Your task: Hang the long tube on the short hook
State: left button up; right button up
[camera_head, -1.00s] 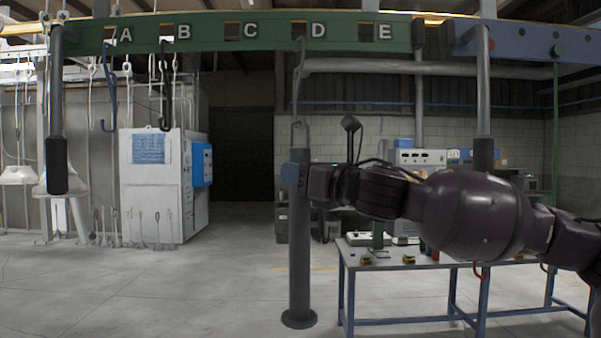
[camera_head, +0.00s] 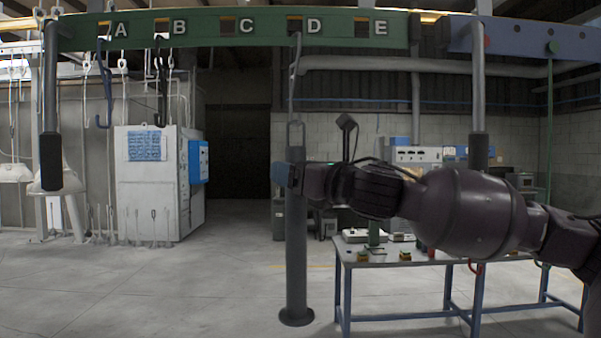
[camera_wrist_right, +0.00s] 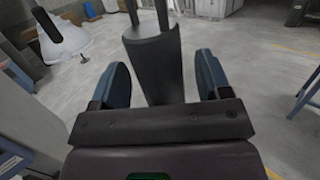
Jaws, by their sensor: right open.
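The long tube (camera_head: 296,255) is dark grey, upright, with a thin wire loop (camera_head: 296,126) at its top and a wider foot. Its loop meets the lower end of the grey hook (camera_head: 293,85) under letter D, and the tube appears to hang there. My right gripper (camera_head: 287,176) is at the tube's upper part, coming from the right. In the right wrist view the tube (camera_wrist_right: 158,68) stands between the two blue fingers, with gaps on both sides, so the gripper is open. The exact contact of loop and hook is too small to tell. My left gripper is out of view.
A green beam (camera_head: 225,29) lettered A to E runs overhead. A blue hook (camera_head: 104,90) hangs at A and a black hook (camera_head: 160,90) at B. A blue-legged table (camera_head: 400,257) stands behind my right arm. A white cabinet (camera_head: 158,190) is at left; floor between is clear.

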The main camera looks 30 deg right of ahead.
jog(key=b+v, duration=0.7)
jog(key=v, duration=0.3)
jog(key=shift+s, duration=0.4)
dwell(0.5)
jog(key=shift+d, duration=0.1)
